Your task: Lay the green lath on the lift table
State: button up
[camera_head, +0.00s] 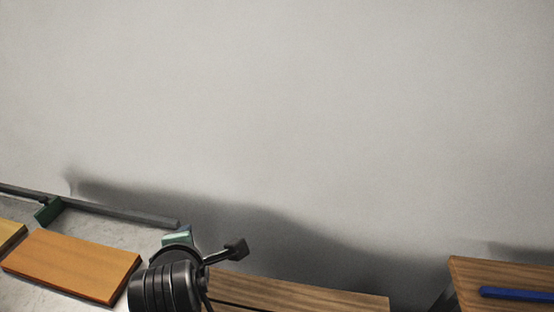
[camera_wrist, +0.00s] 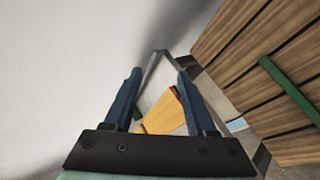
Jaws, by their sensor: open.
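In the wrist view a green lath (camera_wrist: 288,88) lies across a brown slatted wooden surface (camera_wrist: 235,35) at the right. My gripper (camera_wrist: 158,74) is open, its two blue fingers spread and nothing between them. The lath is to the right of the fingers and apart from them. In the head view my dark wrist shows at the bottom, but the fingers are hidden and I cannot see the green lath. I cannot tell which surface is the lift table.
An orange board (camera_head: 72,265) lies on a grey surface (camera_head: 112,229) at the left, with a yellow board (camera_head: 9,235) beside it. A grey rail (camera_head: 120,215) runs behind. A brown wooden top (camera_head: 300,294) is right of my wrist. A blue lath (camera_head: 516,294) lies on another wooden top (camera_head: 490,272).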

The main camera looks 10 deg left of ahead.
jog(key=w+d+r+m+t, duration=0.1)
jog(key=d+r+m+t, duration=0.25)
jog(key=r, duration=0.55)
jog(key=w+d+r+m+t, duration=0.1)
jog(key=d+r+m+t, duration=0.25)
jog(key=r, duration=0.55)
jog(key=w+d+r+m+t, duration=0.1)
jog(key=d+r+m+t, duration=0.3)
jog(key=r, duration=0.5)
jog(key=s+d+r+m+t+h, duration=0.2)
jog(key=s+d+r+m+t, duration=0.1)
jog(key=r, duration=0.6)
jog(key=s+d+r+m+t+h, duration=0.1)
jog(key=s+d+r+m+t, duration=0.3)
jog(key=s+d+r+m, duration=0.2)
jog(key=s+r+m, duration=0.2)
jog(key=s+r, duration=0.1)
jog(key=r, duration=0.1)
jog(key=shift+m+h, duration=0.3)
jog(key=shift+h, duration=0.1)
jog(key=shift+f, duration=0.1)
